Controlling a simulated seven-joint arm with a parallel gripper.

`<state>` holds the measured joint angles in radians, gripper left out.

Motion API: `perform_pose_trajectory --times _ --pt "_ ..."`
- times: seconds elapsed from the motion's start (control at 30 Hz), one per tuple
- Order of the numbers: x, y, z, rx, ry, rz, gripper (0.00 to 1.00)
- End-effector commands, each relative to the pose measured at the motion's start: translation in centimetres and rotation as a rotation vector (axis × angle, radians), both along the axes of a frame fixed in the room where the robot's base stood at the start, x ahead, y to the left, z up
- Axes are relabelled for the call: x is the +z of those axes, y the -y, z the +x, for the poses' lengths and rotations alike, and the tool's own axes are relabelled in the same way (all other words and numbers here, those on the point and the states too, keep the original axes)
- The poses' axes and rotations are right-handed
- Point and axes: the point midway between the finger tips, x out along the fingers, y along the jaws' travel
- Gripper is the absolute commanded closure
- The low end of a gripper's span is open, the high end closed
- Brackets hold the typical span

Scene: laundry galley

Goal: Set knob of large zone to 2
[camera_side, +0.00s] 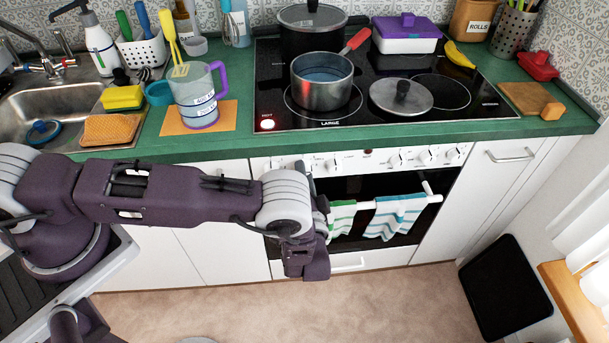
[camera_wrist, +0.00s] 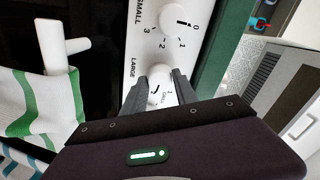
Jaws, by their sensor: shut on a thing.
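The knob of the large zone (camera_wrist: 158,76) is white and sits on the oven's white control panel beside the printed word LARGE, in the wrist view. My gripper (camera_wrist: 159,82) has one dark finger on each side of this knob and is shut on it. A short dark mark shows on the knob, but the fingers hide much of its scale, so I cannot read its setting surely. The small zone's knob (camera_wrist: 174,18) is beyond it, with its mark towards 0. In the side view, my wrist is low in front of the panel's left part.
White and striped towels (camera_side: 397,216) hang on the oven rail (camera_side: 430,198) to the right of my gripper. A steel pot (camera_side: 322,82) with a red handle stands on the hob. The floor (camera_side: 390,300) below is clear.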

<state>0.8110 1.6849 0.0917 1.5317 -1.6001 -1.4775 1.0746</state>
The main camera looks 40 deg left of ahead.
Motion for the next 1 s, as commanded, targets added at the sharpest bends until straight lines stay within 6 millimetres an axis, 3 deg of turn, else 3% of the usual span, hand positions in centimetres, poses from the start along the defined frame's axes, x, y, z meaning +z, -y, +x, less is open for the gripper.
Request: perform_pose_trajectory --times 0.47,0.5,0.57,0.87,1.0 --pt "-0.1 0.1 -0.1 -0.001 -0.009 0.006 1.00" --pt "-0.1 0.1 -0.1 -0.001 -0.008 0.006 0.58" --pt "-0.1 0.1 -0.1 -0.001 -0.008 0.006 0.46" --pt "0.0 0.1 -0.1 0.000 -0.008 0.006 0.44" --pt "-0.1 1.7 -1.6 -0.003 -0.008 0.004 0.44"
